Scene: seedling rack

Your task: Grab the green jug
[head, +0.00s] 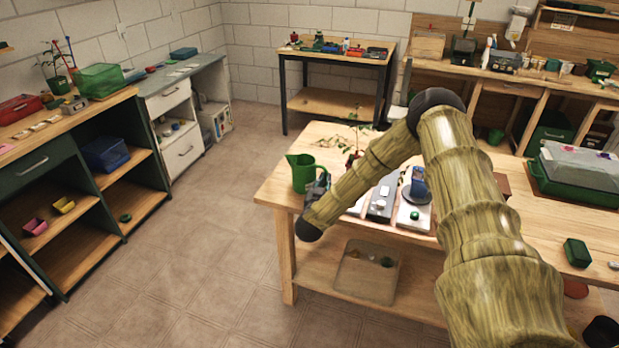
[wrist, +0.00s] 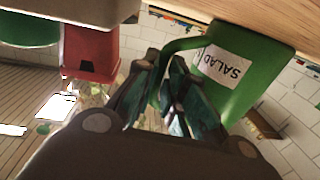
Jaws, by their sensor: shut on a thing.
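The green jug (head: 303,172) stands upright near the left corner of the wooden table in the head view. In the wrist view the jug (wrist: 243,75) appears upside down, with a white label reading "SALAD". My gripper (head: 318,186) is at the jug's right side, partly hidden by my arm in the head view. In the wrist view my gripper (wrist: 172,85) has its fingers closed on the jug's handle. The jug's base looks level with the tabletop; I cannot tell whether it touches.
On the wooden table (head: 280,188), a potted seedling (head: 354,158) stands right behind the gripper. A green-based propagator (head: 580,172) is at far right. The floor left of the table is clear.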

